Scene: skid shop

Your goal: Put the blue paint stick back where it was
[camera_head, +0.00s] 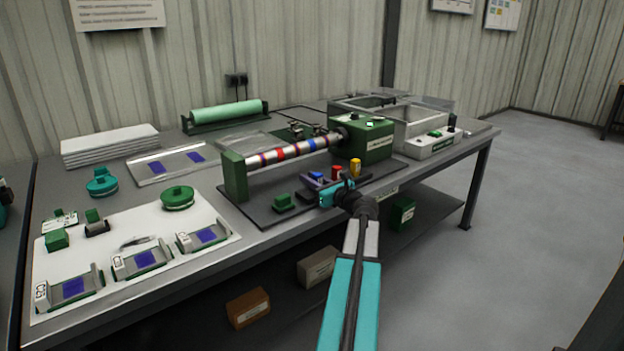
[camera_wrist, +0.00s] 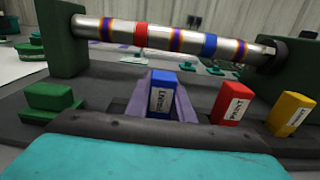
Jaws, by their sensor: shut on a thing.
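The blue paint stick (camera_wrist: 162,94) stands roughly upright, with its white label facing the wrist camera. My gripper (camera_head: 315,183) is shut on it, with a pale purple finger on each side. The blue top (camera_head: 315,175) also shows in the head view. The stick's lower end is hidden, so I cannot tell whether it touches the dark mat. The red paint stick (camera_wrist: 231,104) and the yellow paint stick (camera_wrist: 291,114) stand to its right, apart from it. These two also show in the head view, red (camera_head: 337,172) and yellow (camera_head: 355,167).
A banded metal roller (camera_head: 290,152) runs between green blocks just behind the sticks. A small green block (camera_head: 284,202) sits left of my gripper on the dark mat (camera_head: 250,208). A white board (camera_head: 130,260) with several fixtures lies at the left of the table.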

